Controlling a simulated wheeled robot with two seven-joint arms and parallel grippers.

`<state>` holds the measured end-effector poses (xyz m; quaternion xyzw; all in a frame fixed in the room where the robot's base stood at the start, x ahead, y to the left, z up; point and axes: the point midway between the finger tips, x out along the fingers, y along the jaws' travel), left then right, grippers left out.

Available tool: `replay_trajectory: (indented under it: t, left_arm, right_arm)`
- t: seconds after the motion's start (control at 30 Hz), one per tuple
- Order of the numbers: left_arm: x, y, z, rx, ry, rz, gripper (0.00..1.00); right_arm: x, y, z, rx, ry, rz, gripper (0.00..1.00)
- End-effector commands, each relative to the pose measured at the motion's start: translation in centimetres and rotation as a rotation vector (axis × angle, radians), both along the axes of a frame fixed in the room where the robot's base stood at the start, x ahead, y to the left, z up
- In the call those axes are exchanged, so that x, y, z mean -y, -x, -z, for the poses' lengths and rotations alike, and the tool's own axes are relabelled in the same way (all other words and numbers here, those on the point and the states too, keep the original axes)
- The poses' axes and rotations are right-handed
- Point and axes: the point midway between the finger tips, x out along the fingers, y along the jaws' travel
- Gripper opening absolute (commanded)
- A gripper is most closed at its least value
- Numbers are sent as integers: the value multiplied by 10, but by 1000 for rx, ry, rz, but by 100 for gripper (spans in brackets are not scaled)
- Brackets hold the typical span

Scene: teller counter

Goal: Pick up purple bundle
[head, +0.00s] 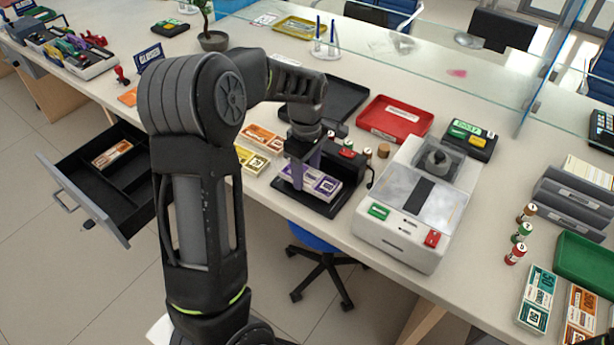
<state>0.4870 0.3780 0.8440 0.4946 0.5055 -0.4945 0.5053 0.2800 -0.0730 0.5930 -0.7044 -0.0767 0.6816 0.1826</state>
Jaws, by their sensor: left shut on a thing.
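The purple bundle (324,186) lies on a black stand (318,208) near the front edge of the counter, in the middle of the head view. My left gripper (300,178) reaches down to it from above and is shut on it. The gripper's fingers and wrist hide part of the bundle. I cannot tell whether the bundle is clear of the stand. My right gripper is not in view.
Orange and yellow bundles (252,160) lie just left of the stand. A white machine (395,235) stands close on the right, with a red tray (395,119) behind. An open drawer (90,205) juts out at left. A glass screen (480,75) runs along the back.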

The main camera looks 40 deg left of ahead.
Motion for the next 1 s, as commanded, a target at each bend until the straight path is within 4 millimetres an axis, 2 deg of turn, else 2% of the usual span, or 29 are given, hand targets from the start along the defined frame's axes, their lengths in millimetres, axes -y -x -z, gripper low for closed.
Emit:
replay_trajectory:
  t: [0.2, 0.4, 0.57, 1.0]
  left_arm:
    - [0, -1, -43, 6, 0, 0, 4]
    - [0, -1, -75, 4, 0, 0, 4]
    - [0, 0, -83, 0, 0, 0, 4]
    - [0, 0, -83, 0, 0, 0, 4]
  right_arm:
    - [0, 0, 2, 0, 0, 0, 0]
    - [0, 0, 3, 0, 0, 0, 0]
    - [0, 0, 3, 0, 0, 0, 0]
    - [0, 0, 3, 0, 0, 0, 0]
